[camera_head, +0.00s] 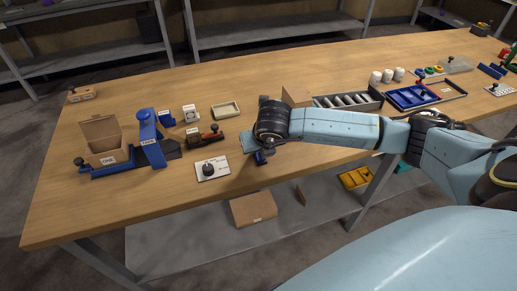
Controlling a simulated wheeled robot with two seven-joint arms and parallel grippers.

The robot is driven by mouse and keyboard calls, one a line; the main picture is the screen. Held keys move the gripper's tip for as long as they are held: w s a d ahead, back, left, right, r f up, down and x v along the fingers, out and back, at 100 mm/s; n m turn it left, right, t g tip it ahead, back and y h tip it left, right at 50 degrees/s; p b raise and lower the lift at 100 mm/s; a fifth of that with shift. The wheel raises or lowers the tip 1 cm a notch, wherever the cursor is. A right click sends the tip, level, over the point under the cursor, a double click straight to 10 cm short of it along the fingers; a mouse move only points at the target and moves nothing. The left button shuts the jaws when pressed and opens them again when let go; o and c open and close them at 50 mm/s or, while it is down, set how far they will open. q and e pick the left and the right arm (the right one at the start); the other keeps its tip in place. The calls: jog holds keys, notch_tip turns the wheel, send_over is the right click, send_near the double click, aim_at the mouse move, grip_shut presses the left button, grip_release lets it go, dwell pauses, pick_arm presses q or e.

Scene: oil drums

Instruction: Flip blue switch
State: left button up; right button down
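My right arm reaches in from the right across the table. Its gripper (259,151) is at the table's front edge, seen mostly from behind the wrist. I cannot tell whether its fingers are open or shut. A small blue part (261,158) shows just under the gripper, next to a pale plate (248,141); it may be the blue switch, mostly hidden by my wrist. I cannot tell whether the gripper touches it. My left gripper is not in view.
Left of the gripper are a white plate with a black knob (211,170), a dark and orange tool (206,136), a tall blue block (150,140) and an open cardboard box (103,141). A grey divided tray (349,101) is behind my arm. Bare wood lies at the front left.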

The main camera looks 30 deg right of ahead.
dwell(0.3)
jog(key=c, duration=1.3)
grip_release()
jog(key=v, duration=1.3)
jog(key=shift+s+r+p, duration=0.15)
jog(key=shift+s+p, duration=0.05)
jog(key=shift+p, duration=0.15)
